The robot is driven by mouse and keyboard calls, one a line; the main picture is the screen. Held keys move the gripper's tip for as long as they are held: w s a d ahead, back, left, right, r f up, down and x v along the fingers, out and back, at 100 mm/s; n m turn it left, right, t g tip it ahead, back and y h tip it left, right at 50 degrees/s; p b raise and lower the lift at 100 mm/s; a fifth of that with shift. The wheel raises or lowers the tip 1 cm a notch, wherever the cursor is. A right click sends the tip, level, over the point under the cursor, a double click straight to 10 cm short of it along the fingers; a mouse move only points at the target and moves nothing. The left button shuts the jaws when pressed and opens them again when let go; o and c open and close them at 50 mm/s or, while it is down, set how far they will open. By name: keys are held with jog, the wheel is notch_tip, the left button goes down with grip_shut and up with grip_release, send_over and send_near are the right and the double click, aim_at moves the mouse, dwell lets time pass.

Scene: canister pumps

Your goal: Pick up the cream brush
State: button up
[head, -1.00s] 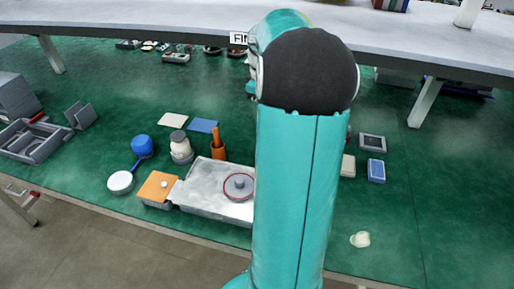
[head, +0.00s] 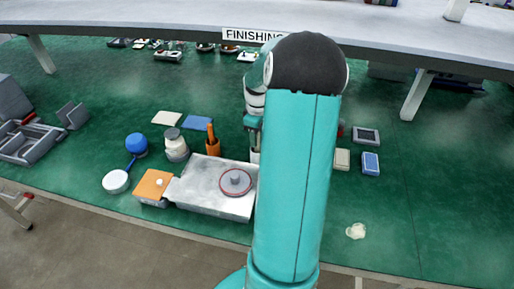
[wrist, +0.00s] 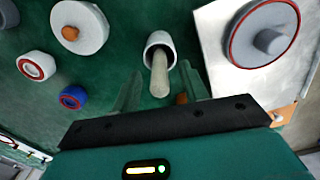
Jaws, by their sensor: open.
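In the wrist view a cream, stick-like handle (wrist: 159,76), which looks like the cream brush, stands in a white cup (wrist: 160,46) with its free end towards the camera. Its lower part is hidden in the cup. My gripper (wrist: 158,92) is open and empty, with one finger on each side of the handle in the picture; I cannot tell the height gap. In the head view my gripper (head: 253,122) is partly behind my arm, above a white cup (head: 255,157); the brush cannot be made out there.
A grey tray (head: 208,197) with a red-rimmed disc (head: 235,182) lies close by. An orange holder with an orange handle (head: 213,146) and a cream-topped jar (head: 176,146) stand to the left. A white shelf (head: 160,17) runs across behind. The green bench front right is mostly clear.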

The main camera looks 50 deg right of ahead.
jog(key=shift+f, duration=0.25)
grip_shut()
jog(key=shift+r, duration=0.1)
